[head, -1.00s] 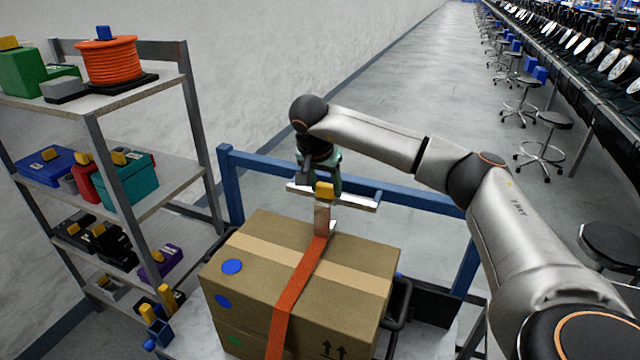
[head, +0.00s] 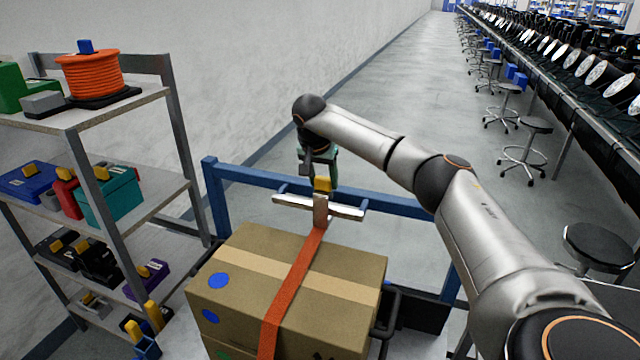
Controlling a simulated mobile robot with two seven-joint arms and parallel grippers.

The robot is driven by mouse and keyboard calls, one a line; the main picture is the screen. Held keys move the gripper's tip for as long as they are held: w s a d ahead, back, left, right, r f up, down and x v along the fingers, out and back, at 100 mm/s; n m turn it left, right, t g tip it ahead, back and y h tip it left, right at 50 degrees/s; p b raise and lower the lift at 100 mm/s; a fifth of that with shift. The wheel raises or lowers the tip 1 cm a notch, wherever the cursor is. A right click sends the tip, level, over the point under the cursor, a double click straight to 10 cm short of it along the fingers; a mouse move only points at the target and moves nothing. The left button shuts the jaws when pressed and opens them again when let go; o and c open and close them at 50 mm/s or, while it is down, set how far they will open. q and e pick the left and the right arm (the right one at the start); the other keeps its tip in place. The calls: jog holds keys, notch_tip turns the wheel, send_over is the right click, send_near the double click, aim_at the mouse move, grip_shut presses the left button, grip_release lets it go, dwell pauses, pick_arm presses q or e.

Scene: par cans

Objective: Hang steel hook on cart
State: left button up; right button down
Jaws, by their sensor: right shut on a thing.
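The steel hook (head: 345,211) is a pale metal crosspiece with a short upright plate and a yellow grip tab (head: 322,184). My right gripper (head: 321,174) is shut on the tab and holds the hook from above. The cart (head: 212,190) has a blue rail frame. The hook shows in front of its upper rail, just behind the cardboard box; I cannot tell whether it touches the rail. The hook's lower end is hard to make out against the orange strap. My left gripper is out of view.
A cardboard box (head: 345,272) with an orange strap (head: 292,290) sits on the cart. A grey shelf rack (head: 150,205) with tool cases and an orange cable reel (head: 90,74) stands left. Stools (head: 597,245) line the right. The aisle floor behind the cart is clear.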

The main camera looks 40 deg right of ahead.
aim_at(324, 191)
jog(key=shift+w+d, duration=0.15)
jog(key=shift+d, duration=0.15)
jog(key=shift+f, duration=1.9)
jog(key=shift+c, duration=0.9)
grip_release()
jog(key=shift+a, duration=0.1)
jog(key=b+v, duration=0.1)
jog(key=v, duration=1.1)
jog(key=shift+r+b, duration=0.25)
jog(key=shift+b, duration=0.05)
